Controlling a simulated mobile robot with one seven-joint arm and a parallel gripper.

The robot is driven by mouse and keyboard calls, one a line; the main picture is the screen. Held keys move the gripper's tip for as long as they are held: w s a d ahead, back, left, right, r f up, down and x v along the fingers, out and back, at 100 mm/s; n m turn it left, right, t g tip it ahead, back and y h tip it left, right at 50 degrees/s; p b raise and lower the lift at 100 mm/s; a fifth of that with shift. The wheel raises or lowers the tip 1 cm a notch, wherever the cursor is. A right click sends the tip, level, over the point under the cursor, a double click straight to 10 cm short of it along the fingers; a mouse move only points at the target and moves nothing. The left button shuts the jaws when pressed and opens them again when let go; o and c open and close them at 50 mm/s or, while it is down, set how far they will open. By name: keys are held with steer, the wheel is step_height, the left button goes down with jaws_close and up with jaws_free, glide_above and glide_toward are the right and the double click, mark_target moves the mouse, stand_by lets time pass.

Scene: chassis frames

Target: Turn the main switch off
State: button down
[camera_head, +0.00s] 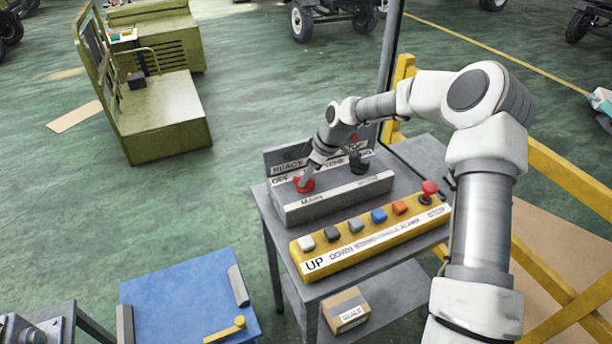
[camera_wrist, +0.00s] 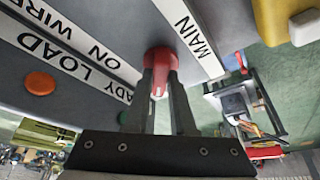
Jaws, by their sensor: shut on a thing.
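The main switch is a red rotary knob (camera_head: 304,185) on the left of the grey control box (camera_head: 335,201), behind a "MAIN" label. In the wrist view the red knob (camera_wrist: 161,58) shows close up, with a lighter mark on its front. My gripper (camera_head: 306,179) reaches down to it from above. In the wrist view the two dark fingers of my gripper (camera_wrist: 161,85) stand on either side of the knob, shut on it. The fingers hide part of the knob, so its exact turn is hard to read.
A black knob (camera_head: 358,163) sits right of the red one. A yellow pendant box (camera_head: 370,235) with several coloured buttons and a red stop knob (camera_head: 429,188) lies in front. Both stand on a grey table (camera_head: 262,208). An orange lamp (camera_wrist: 40,83) shows in the wrist view. Yellow railing (camera_head: 565,170) stands right.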

steer(key=c, duration=0.8)
jaws_free()
steer(key=shift+o, duration=0.2)
steer(key=b+v, duration=0.1)
steer(key=v, duration=1.6)
steer(key=shift+d+r, duration=0.2)
steer(key=shift+d, duration=0.05)
steer(key=shift+s+a, duration=0.1)
